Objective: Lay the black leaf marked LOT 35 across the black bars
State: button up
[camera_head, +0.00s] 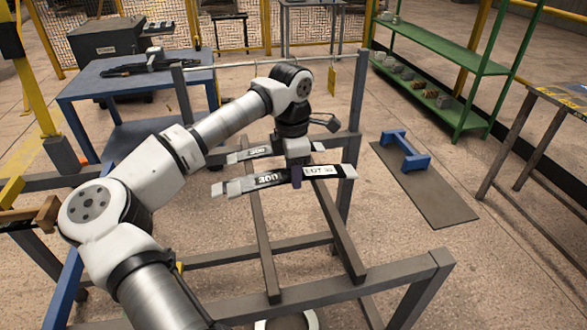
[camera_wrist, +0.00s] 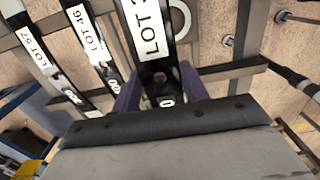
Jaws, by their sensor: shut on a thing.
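My gripper (camera_head: 297,176) is shut on a black leaf (camera_head: 270,180) with pale ends and a white LOT label. In the wrist view the leaf (camera_wrist: 150,28) runs between the purple fingers (camera_wrist: 160,88); its label shows LOT 3, with the last digit cut off. In the head view the leaf is crosswise above two long dark bars (camera_head: 263,245) of the frame. I cannot tell whether it touches them. Other black leaves, marked LOT 46 (camera_wrist: 88,35) and LOT 57 (camera_wrist: 33,47), are beside it in the wrist view.
A grey frame (camera_head: 330,290) surrounds the bars. A blue table (camera_head: 140,80) is back left, a green shelf (camera_head: 450,55) back right. A blue stand (camera_head: 405,150) sits on a dark floor plate (camera_head: 440,195) at right. The front stretch of the bars is clear.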

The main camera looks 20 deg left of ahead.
notch_tip(320, 180, down, 7)
jog(key=b, duration=0.5)
dwell(0.3)
jog(key=shift+f+b, duration=0.9)
jog(key=shift+b, duration=0.05)
dwell(0.4)
jog(key=o, duration=1.2)
jog(key=shift+c, duration=0.2)
notch_tip(320, 180, up, 14)
jog(key=shift+s+a+f, duration=0.1)
